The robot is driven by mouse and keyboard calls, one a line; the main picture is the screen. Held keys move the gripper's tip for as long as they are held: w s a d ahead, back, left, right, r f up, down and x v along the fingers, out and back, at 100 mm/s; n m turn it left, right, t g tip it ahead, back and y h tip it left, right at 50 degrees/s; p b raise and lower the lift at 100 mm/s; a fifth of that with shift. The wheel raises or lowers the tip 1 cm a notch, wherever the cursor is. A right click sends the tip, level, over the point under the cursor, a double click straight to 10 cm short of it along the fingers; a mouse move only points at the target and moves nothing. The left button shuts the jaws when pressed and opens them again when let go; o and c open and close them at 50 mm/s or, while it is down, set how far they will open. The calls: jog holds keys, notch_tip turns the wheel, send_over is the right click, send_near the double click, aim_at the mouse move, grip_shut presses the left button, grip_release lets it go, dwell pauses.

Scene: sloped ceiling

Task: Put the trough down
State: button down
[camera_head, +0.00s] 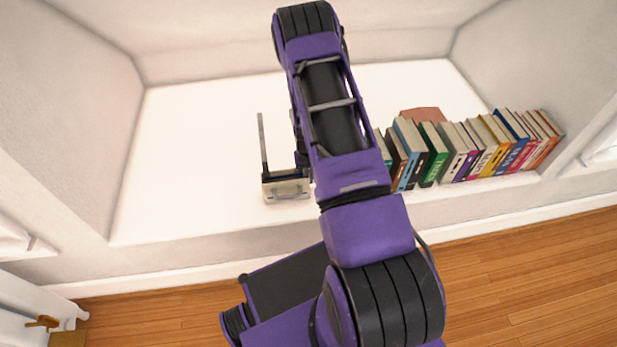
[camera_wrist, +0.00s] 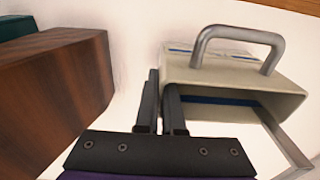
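The trough is a small cream box with a grey metal handle and a long thin grey bar. In the head view the trough (camera_head: 287,187) is at the front of the white ledge, just left of my arm. In the wrist view the trough (camera_wrist: 225,78) fills the upper right, its open side facing me. My gripper (camera_wrist: 161,82) has its two dark fingers close together, one on each side of the trough's left wall, which they pinch. My gripper is mostly hidden behind my arm in the head view. I cannot tell whether the trough touches the ledge.
The white ledge (camera_head: 195,165) is bare to the left. A row of upright books (camera_head: 470,150) stands right of my arm. A brown book (camera_wrist: 60,90) is close left of my fingers in the wrist view. The ledge drops to a wooden floor (camera_head: 530,265).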

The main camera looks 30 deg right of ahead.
jog(key=shift+f, duration=0.15)
jog(key=c, duration=1)
grip_release()
jog(key=shift+c, duration=0.2)
jog(key=r, duration=0.4)
jog(key=r+p, duration=0.1)
jog(key=r, duration=0.3)
jog(key=r+p, duration=0.1)
jog(key=r, duration=0.3)
jog(key=shift+s+a+r, duration=0.1)
jog(key=shift+s+r, duration=0.05)
jog(key=shift+s, duration=0.2)
jog(key=shift+w+r, duration=0.1)
